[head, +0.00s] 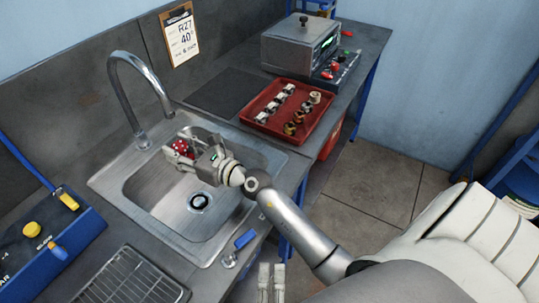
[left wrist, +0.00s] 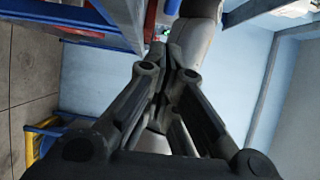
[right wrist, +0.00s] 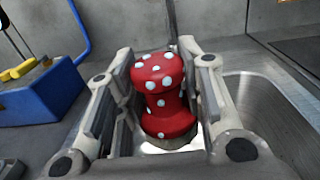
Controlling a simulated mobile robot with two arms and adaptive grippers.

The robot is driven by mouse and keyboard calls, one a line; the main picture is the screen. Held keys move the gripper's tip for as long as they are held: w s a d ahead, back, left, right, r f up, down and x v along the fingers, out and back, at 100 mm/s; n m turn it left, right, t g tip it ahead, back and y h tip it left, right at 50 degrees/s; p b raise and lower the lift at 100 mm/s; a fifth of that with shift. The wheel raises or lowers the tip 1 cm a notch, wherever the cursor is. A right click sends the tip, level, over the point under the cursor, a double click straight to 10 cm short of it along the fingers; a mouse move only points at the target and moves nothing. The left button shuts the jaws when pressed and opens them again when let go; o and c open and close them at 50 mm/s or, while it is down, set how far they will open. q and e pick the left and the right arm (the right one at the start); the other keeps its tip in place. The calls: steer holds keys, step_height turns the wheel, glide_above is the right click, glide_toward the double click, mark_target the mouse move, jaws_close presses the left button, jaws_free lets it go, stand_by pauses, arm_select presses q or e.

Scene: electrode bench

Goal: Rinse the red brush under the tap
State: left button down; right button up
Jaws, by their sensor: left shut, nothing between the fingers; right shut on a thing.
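The red brush (head: 182,148) with white dots is held in my right gripper (head: 188,153) over the sink (head: 160,205). In the right wrist view the brush's dotted red handle (right wrist: 160,95) stands between the two fingers; its lower end is mostly hidden. The chrome tap (head: 122,82) arches from the back of the sink.
A blue-handled lever (head: 245,240) is on the counter's front edge, near a wire rack (head: 130,280). A blue box (head: 45,245) with yellow knobs stands left. A red tray (head: 268,128) of small parts and a grey instrument (head: 297,50) stand right of the sink.

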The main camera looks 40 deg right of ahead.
mark_target(240, 244)
arm_select(q)
steer(key=w, duration=0.5)
steer(key=shift+d, duration=0.2)
steer(key=shift+x, duration=1.1)
steer(key=shift+a, duration=0.1)
